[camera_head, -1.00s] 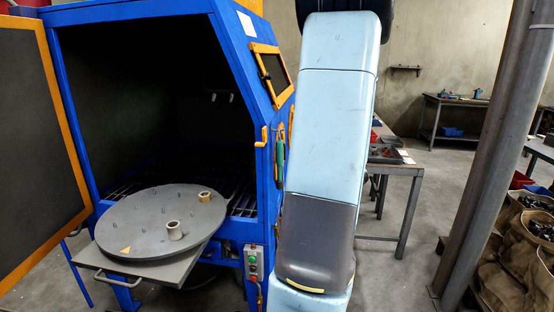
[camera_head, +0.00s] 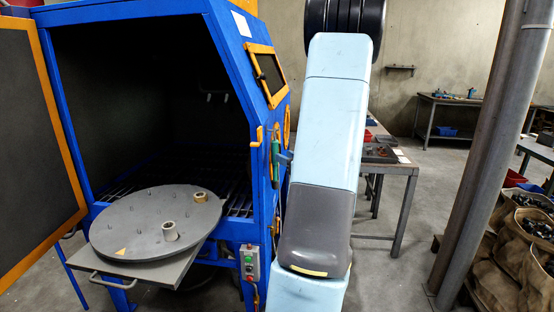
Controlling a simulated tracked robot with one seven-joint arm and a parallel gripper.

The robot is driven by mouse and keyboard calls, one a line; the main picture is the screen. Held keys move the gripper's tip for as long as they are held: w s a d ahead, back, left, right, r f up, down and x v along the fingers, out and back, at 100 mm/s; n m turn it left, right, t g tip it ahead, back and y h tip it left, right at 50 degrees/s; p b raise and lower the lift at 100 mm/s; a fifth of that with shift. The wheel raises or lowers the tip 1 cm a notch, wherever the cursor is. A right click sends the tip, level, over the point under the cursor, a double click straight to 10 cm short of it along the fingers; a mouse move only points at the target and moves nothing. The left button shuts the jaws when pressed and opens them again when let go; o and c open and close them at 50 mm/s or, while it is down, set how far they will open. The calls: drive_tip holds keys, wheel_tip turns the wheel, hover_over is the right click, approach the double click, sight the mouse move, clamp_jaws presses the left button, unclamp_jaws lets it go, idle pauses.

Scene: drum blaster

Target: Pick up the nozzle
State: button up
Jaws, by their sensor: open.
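The nozzle, which I take to be the slim green piece (camera_head: 276,160), hangs upright on the right side wall of the blue blast cabinet, by orange holders. My arm stands just to its right and hides most of what is behind it. A small grey-blue part, seemingly the tip of my gripper (camera_head: 284,159), shows at the arm's left edge, close beside the nozzle. The rest of the gripper is hidden. I cannot tell whether it touches the nozzle.
The blue cabinet (camera_head: 220,22) is open, with its door (camera_head: 30,150) swung left. A control box (camera_head: 250,262) is on the cabinet's front corner. A workbench (camera_head: 385,169) stands behind my arm. A post (camera_head: 480,170) and sacks (camera_head: 525,240) are at right.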

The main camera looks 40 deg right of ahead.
sight(275, 146)
drive_tip(key=w, duration=0.5)
drive_tip(key=shift+f, duration=0.3)
drive_tip(key=shift+c, duration=0.3)
clamp_jaws()
